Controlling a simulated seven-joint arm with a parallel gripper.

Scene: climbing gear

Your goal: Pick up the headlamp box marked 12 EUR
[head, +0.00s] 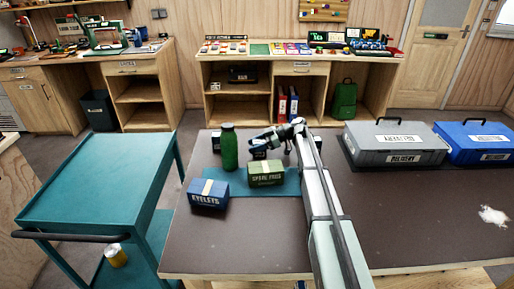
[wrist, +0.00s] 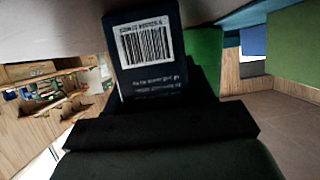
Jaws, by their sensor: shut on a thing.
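My gripper (head: 258,141) is over the far part of the brown table, just right of the green bottle (head: 229,148). It is shut on a dark blue box (wrist: 152,75), which fills the top middle of the wrist view. The box shows a white barcode label and small print. No 12 EUR mark is legible on the side I see. In the head view the gripper mostly hides it. A green box lettered like "SPARE FUSES" (head: 266,173) stands in front of the gripper. A blue box lettered "EYELETS" (head: 208,195) stands at the front left.
A teal mat (head: 285,185) lies under the green box. A grey case (head: 395,147) and a blue case (head: 478,143) stand on the table's right. A teal cart (head: 95,180) is at the left. The table's front left is clear; my arm crosses its middle.

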